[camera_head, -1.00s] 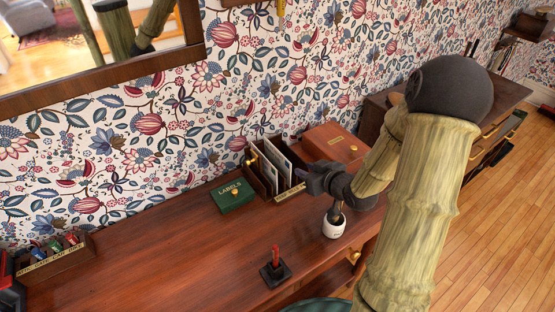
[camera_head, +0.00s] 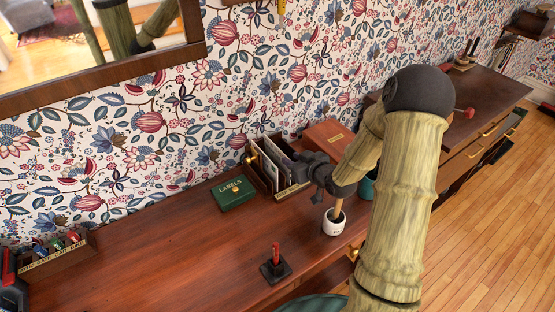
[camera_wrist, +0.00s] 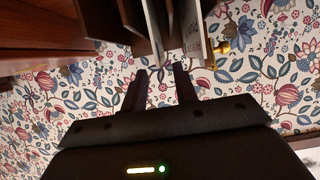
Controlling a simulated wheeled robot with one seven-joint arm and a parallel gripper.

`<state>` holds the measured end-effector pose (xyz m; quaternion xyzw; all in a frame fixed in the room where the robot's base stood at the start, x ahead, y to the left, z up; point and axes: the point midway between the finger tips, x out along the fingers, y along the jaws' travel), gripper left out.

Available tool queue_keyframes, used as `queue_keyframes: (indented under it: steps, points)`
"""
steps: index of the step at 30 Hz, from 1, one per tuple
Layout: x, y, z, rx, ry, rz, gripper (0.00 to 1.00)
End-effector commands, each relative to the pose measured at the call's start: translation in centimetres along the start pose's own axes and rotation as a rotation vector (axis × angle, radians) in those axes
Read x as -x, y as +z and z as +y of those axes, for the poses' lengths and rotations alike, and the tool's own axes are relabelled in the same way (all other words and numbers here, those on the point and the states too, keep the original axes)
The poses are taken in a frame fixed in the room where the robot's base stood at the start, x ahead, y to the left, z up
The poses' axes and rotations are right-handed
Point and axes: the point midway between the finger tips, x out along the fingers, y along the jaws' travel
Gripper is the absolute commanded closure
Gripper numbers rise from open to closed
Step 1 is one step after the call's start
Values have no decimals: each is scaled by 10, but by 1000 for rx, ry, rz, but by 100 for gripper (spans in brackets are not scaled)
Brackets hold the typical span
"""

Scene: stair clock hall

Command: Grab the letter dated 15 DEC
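White letters (camera_head: 272,160) stand upright in a dark wooden letter rack (camera_head: 252,170) against the wall. Their dates are not readable. In the wrist view, a pale letter (camera_wrist: 152,28) and another with a grey face (camera_wrist: 190,28) show edge-on between dark dividers (camera_wrist: 130,18). My gripper (camera_head: 290,168) is at the right side of the rack and covers part of the letters. In the wrist view my gripper (camera_wrist: 162,72) is open, with wallpaper visible between its fingers. The letter edges lie just beyond the fingertips; I cannot tell whether they touch.
A green LABELS box (camera_head: 234,193) sits left of the rack, and a reddish wooden box (camera_head: 328,138) behind my wrist. A white cup (camera_head: 334,222) stands below my wrist. The desk's left middle is clear.

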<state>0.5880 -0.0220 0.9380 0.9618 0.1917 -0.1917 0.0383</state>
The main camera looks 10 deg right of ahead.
Motion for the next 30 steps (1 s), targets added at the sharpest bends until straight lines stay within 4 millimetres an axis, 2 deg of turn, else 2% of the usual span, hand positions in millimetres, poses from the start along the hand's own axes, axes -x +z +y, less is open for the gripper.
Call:
queue_keyframes:
  steps: [11,21,30]
  points:
    - [-4,0,0,0,0,0,71]
    - [-47,0,0,-1,-1,0,71]
    - [-52,0,0,-1,1,0,71]
